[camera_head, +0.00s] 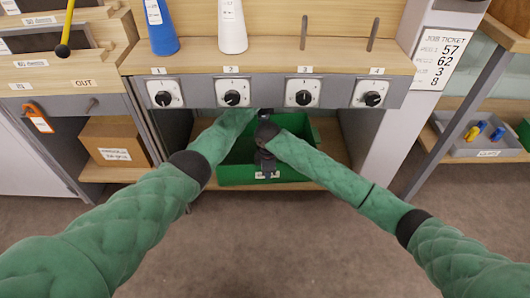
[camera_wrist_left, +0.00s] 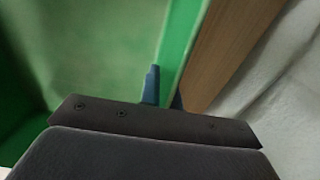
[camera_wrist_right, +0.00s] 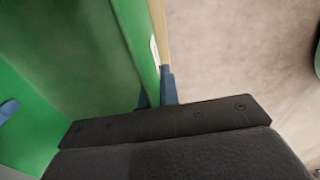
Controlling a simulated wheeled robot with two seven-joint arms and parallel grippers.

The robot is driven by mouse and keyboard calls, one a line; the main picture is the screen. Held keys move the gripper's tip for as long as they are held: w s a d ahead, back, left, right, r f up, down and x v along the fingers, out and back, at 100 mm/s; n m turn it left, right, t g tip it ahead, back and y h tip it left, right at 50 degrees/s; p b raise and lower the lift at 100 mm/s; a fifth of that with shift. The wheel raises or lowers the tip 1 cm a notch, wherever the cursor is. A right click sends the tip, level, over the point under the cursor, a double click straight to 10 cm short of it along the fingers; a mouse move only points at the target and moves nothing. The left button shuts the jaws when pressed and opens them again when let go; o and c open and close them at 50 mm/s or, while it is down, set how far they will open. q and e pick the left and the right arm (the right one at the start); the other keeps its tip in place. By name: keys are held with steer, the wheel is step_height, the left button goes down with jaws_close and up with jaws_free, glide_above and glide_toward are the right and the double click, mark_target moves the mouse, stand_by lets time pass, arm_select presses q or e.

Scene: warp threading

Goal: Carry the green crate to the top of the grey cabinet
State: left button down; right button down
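The green crate (camera_head: 300,125) sits on the low shelf under the workbench, open side up, with a white label on its front. My right gripper (camera_head: 268,170) is at the crate's front wall. In the right wrist view its blue fingers (camera_wrist_right: 156,95) lie close on both sides of the crate's wall (camera_wrist_right: 135,45). In the left wrist view my left gripper's blue fingers (camera_wrist_left: 164,92) straddle another crate wall (camera_wrist_left: 178,50). Both look shut on the walls. My left gripper is mostly hidden in the head view. I cannot make out a separate grey cabinet for certain.
The workbench (camera_head: 265,57) with several dials overhangs the crate. A cardboard box (camera_head: 115,141) sits on a shelf at left, and a white panel (camera_head: 385,130) stands at right. A grey tray (camera_head: 480,145) is farther right. The floor (camera_head: 260,235) in front is clear.

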arm_select(q)
steer(key=shift+r, duration=0.15)
arm_select(e)
steer(key=shift+w+r, duration=0.1)
steer(key=shift+r, duration=0.05)
stand_by(0.5)
